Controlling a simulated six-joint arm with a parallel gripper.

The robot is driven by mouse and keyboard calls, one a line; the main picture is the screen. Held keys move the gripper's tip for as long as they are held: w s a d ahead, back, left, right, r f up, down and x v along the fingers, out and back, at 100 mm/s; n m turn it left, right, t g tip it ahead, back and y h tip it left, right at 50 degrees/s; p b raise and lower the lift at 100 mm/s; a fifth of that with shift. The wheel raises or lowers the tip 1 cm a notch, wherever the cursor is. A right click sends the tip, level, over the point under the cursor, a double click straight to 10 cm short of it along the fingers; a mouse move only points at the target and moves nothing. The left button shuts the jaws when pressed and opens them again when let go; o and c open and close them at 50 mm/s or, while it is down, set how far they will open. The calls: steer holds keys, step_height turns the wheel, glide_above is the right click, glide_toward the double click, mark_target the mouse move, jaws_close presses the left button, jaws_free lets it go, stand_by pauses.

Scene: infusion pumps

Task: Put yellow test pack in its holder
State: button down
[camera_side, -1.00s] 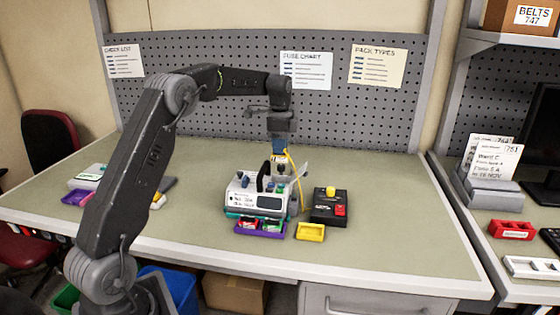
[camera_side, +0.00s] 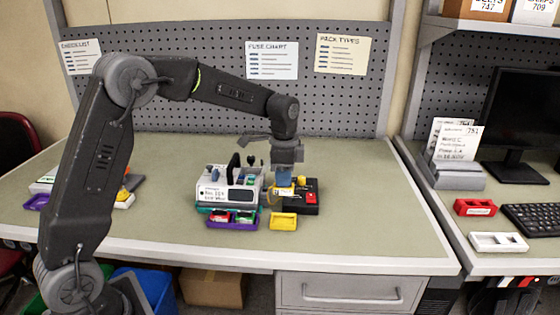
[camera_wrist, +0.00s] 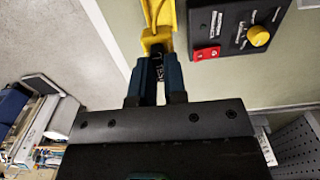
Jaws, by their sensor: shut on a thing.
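My gripper (camera_side: 285,181) is shut on the yellow test pack (camera_side: 284,191), a small yellow piece. In the wrist view its dark blue fingers (camera_wrist: 156,64) close around the pack (camera_wrist: 154,39), whose dark lettered part shows between them. A thin yellow lead hangs beside it. The yellow holder (camera_side: 283,222) is a shallow tray at the table's front; in the wrist view it appears to be the yellow shape (camera_wrist: 167,14) just beyond the pack. In the side view the pack is above and behind the holder; I cannot tell if they touch.
A black box (camera_side: 299,208) with a yellow knob (camera_wrist: 258,36) and a red block (camera_wrist: 206,53) stands close by the gripper. The white pump (camera_side: 226,193) is to its left, with a purple tray (camera_side: 231,226) in front.

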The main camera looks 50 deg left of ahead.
steer(key=shift+f, duration=3.9)
steer(key=shift+f, duration=0.9)
steer(key=c, duration=1.5)
jaws_free()
steer(key=shift+r, duration=1.1)
steer(key=shift+o, duration=0.3)
steer(key=o, duration=0.5)
